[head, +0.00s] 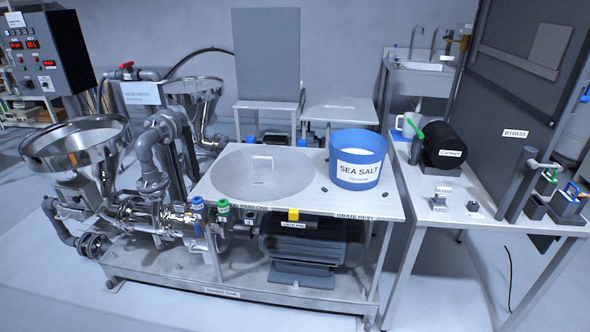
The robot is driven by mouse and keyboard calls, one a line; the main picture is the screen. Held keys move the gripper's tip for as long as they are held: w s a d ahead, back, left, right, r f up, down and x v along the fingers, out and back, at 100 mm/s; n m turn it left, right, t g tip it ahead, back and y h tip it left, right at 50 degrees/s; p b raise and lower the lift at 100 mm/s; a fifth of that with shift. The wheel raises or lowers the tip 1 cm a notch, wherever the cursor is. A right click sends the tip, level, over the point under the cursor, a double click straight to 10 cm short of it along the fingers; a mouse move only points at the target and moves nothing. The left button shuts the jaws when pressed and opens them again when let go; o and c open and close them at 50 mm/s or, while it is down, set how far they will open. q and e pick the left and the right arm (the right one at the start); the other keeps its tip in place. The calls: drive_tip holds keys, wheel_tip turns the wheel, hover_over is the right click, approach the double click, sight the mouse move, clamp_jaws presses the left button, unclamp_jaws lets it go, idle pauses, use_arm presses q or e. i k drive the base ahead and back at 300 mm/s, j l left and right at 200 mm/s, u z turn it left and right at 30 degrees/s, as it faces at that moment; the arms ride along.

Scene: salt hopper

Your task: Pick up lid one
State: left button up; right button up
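Neither of my grippers is in view.
A blue tub (357,172) labelled SEA SALT stands right of the lid on the same table (300,202). A side table (500,217) with a black cylinder (445,145) stands at right. The front floor is clear.

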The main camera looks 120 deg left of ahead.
sight(264, 172)
drive_tip(key=u, duration=4.25)
drive_tip(key=i+z, duration=0.1)
drive_tip(key=z, duration=0.65)
drive_tip(key=i+j+z, duration=0.3)
drive_tip(key=j+z, duration=0.15)
drive_tip(key=i+j+z, duration=0.2)
drive_tip(key=j, duration=0.2)
drive_tip(key=k, duration=0.05)
